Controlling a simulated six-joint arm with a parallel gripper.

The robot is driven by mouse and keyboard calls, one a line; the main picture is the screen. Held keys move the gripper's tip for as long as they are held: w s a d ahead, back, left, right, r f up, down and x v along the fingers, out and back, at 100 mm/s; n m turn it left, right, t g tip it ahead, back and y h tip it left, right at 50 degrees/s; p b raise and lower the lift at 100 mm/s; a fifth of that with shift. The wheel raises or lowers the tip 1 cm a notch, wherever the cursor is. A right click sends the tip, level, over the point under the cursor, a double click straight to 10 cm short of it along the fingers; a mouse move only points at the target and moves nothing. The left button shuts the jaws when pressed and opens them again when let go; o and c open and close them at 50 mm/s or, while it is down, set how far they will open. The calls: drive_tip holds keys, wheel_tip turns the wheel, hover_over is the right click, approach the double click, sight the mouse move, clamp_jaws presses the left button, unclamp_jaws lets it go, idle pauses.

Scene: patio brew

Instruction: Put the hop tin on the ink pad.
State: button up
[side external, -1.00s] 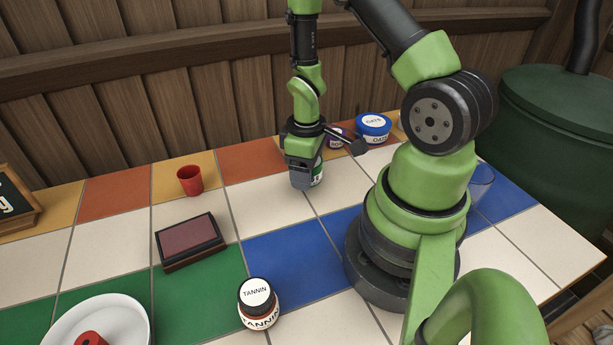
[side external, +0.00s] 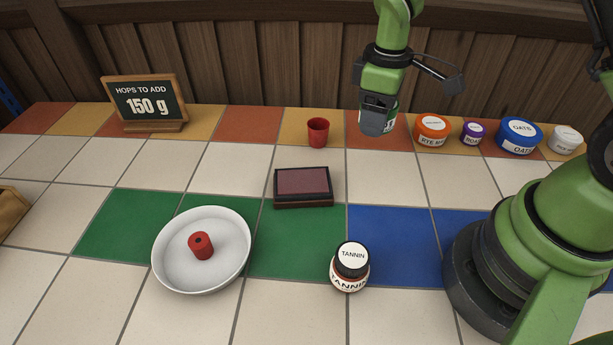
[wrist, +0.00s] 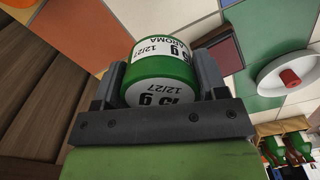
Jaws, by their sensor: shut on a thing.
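The hop tin (wrist: 160,75), green with a white label reading 15 g and 12/27, is held between the two fingers of my gripper (wrist: 165,85) in the wrist view. In the side view only a sliver of the tin (side external: 392,117) shows behind my gripper (side external: 376,122), which is above the tiles at the back. The ink pad (side external: 303,184), a dark-framed box with a dull red top, lies on the tiles in front and to the left of my gripper. Its top looks bare. The ink pad (wrist: 226,55) also shows right of the tin in the wrist view.
A red cup (side external: 318,132) stands close left of my gripper. A tannin jar (side external: 350,267) and a white dish (side external: 201,277) with a red piece (side external: 201,245) are in front. Several labelled tins, including rye (side external: 432,130), line the back right. A sign (side external: 146,103) stands back left.

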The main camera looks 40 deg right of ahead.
drive_tip(key=w+a+r+n, duration=0.1)
drive_tip(key=w+a+n, duration=0.1)
drive_tip(key=a, duration=0.4)
drive_tip(key=w+a+r+n, duration=0.1)
drive_tip(key=w+a+n, duration=0.1)
drive_tip(key=a, duration=0.5)
hover_over(302, 180)
wheel_tip(302, 180, down, 6)
drive_tip(key=shift+s+r, duration=0.1)
drive_tip(key=shift+r, duration=0.15)
drive_tip(key=shift+f, duration=2.2)
drive_tip(key=shift+f, duration=0.2)
drive_tip(key=o, duration=0.9)
drive_tip(key=shift+r, duration=0.15)
